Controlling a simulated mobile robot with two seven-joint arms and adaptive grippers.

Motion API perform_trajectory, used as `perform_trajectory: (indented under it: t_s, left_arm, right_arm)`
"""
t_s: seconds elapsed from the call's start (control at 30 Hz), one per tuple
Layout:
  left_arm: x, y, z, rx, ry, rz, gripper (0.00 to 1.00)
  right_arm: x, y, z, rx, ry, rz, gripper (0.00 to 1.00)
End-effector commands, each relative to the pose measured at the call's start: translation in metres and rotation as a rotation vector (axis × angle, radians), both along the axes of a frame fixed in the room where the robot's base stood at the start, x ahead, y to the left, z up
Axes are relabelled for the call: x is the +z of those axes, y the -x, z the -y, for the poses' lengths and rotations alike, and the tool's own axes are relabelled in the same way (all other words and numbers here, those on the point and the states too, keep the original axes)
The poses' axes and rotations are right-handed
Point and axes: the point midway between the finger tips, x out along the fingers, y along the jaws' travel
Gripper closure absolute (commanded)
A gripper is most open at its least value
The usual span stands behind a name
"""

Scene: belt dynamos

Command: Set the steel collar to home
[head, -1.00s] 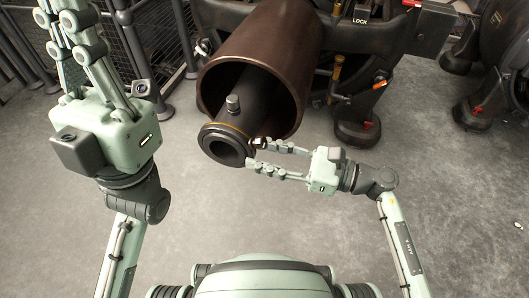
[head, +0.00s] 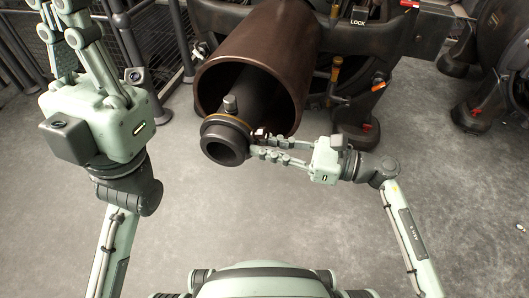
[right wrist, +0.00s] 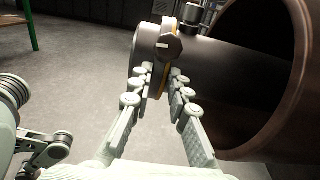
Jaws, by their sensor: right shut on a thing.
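The steel collar (head: 226,143) is a dark ring around the near end of a thick shaft, with a thin yellow band behind its face; it also shows in the right wrist view (right wrist: 146,50). A dark knob with a white mark (right wrist: 171,47) sits at its side. My right gripper (head: 258,144) reaches in from the right and is shut at the collar's side. In the right wrist view, its fingertips (right wrist: 160,75) lie by the collar's rim under the knob; the exact contact is hidden. My left gripper (head: 75,12) is raised at upper left, fingers apart, tips cut off.
A wide brown tube (head: 205,88) surrounds the shaft, its rim close to my right fingers. A short peg (head: 230,104) stands on the shaft. Dark machinery (head: 365,75) with a LOCK label stands behind, and railings at upper left. The grey floor in front is clear.

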Motion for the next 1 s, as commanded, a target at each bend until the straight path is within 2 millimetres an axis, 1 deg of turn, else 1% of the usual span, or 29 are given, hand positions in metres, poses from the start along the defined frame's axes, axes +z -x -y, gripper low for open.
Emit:
perform_trajectory:
  t_s: [0.03, 0.1, 0.13, 0.2, 0.3, 0.57, 0.67, 0.77, 1.0]
  left_arm:
    - [0.001, 0.0, 0.0, 0.0, 0.001, 0.0, 1.0]
    - [0.0, 0.0, 0.0, -0.001, 0.002, -0.001, 1.0]
    - [0.0, 0.0, 0.0, -0.001, 0.002, -0.001, 1.0]
    - [0.0, 0.0, 0.0, -0.001, 0.002, -0.001, 1.0]
    - [0.0, 0.001, 0.0, -0.001, 0.002, 0.0, 1.0]
    - [0.0, 0.001, 0.0, -0.001, 0.005, -0.002, 1.0]
    - [0.0, 0.001, 0.0, -0.001, 0.005, -0.002, 1.0]
    - [0.0, 0.001, 0.0, -0.001, 0.005, -0.002, 1.0]
    - [0.0, 0.001, 0.0, -0.001, 0.004, -0.001, 1.0]
  right_arm:
    - [0.001, -0.004, 0.002, -0.015, 0.0, 0.001, 1.0]
    - [0.001, -0.005, 0.003, -0.017, 0.0, 0.001, 1.0]
    - [0.001, -0.005, 0.003, -0.018, 0.001, 0.002, 0.81]
    - [0.001, -0.005, 0.003, -0.018, 0.002, 0.002, 0.72]
    - [0.001, -0.005, 0.003, -0.017, 0.001, 0.002, 0.62]
    - [0.001, -0.003, 0.003, -0.012, 0.0, 0.001, 0.62]
    - [0.0, -0.001, 0.008, -0.012, 0.002, 0.0, 0.62]
    - [-0.001, 0.003, 0.021, -0.013, 0.004, 0.0, 0.62]
    - [-0.001, 0.019, 0.07, -0.013, 0.006, -0.002, 0.62]
